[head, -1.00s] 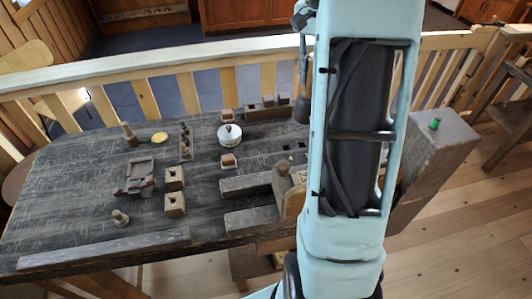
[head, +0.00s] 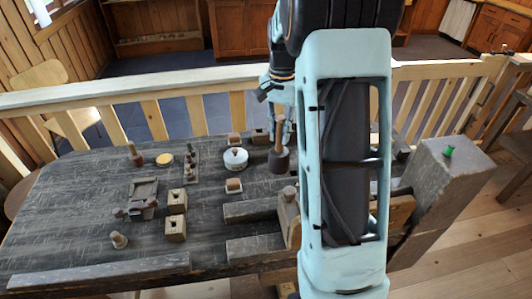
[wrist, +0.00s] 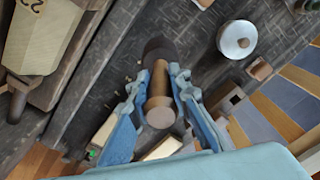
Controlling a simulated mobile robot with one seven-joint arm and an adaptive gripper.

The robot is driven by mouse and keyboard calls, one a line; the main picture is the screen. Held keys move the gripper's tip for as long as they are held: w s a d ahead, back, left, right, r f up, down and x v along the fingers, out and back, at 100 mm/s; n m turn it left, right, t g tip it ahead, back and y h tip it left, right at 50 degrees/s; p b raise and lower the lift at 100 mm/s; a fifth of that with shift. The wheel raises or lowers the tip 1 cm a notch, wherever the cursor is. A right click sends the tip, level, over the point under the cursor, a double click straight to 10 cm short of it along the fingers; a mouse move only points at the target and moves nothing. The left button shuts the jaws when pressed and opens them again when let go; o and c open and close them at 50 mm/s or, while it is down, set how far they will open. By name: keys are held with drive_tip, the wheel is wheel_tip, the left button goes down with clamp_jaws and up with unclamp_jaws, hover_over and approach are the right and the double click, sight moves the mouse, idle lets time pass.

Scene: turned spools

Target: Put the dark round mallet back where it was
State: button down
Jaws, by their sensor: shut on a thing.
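The dark round mallet (head: 279,161) hangs head down above the workbench (head: 70,225), its pale wooden handle upward. My gripper (wrist: 161,88) is shut on the handle; its blue fingers stand on either side of it in the wrist view. In that view the mallet's dark head (wrist: 158,48) lies beyond the fingers and the handle's round end faces the camera. The mallet appears clear of the bench top in the head view, but its exact height is hard to tell. My arm hides part of the bench behind and right of it.
Thick wooden beams (head: 252,210) lie in front. Two holed blocks (head: 175,228) and a small rack (head: 190,167) are farther left. The front-left bench top is largely clear.

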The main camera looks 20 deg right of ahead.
drive_tip(key=w+a+f, duration=0.1)
drive_tip(key=a+f, duration=0.2)
drive_tip(key=f, duration=0.5)
drive_tip(key=shift+w+a, duration=0.25)
drive_tip(key=c, duration=1.8)
unclamp_jaws()
drive_tip(key=shift+f, duration=0.1)
drive_tip(key=shift+p, duration=0.3)
wheel_tip(320, 180, up, 12)
drive_tip(key=shift+d+b, duration=0.1)
drive_tip(key=shift+b, duration=0.25)
